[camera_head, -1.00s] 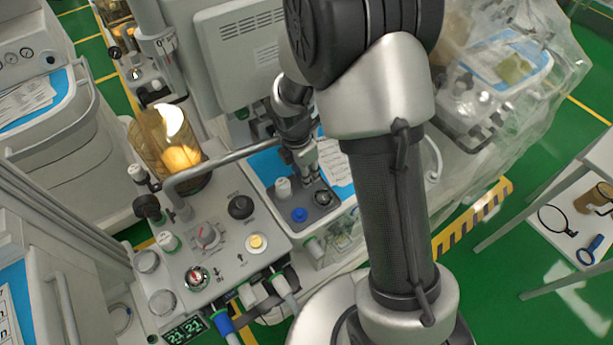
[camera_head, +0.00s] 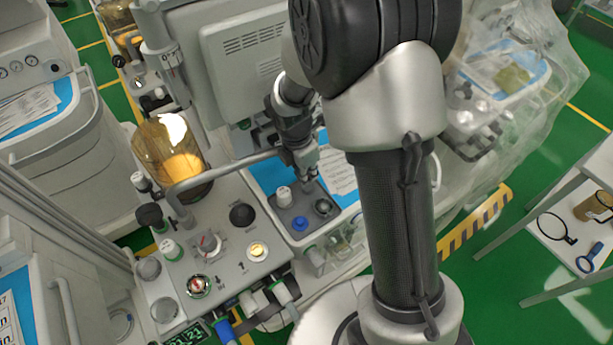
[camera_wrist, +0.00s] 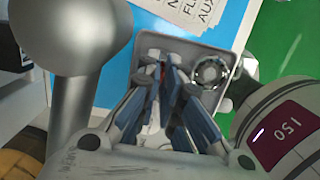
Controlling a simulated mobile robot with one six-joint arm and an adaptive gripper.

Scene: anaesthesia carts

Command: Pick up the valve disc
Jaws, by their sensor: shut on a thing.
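My gripper (camera_head: 310,182) is low over the grey tray (camera_head: 290,212) on the cart's blue top. In the wrist view my gripper (camera_wrist: 164,78) has its two fingers brought close together near the tray's far left part. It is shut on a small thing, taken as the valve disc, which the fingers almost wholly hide. Only a small reddish spot shows between the fingertips. A round metal ring-shaped fitting (camera_wrist: 211,72) stands in the tray to the right of the fingers. I cannot tell whether the held thing still touches the tray.
A white ribbed cap (camera_head: 284,196) and a blue knob (camera_head: 300,224) stand in the tray close to my gripper. A bent grey pipe (camera_head: 225,168) and an amber canister (camera_head: 172,150) are at the left. A printed sheet (camera_head: 338,172) lies behind the tray.

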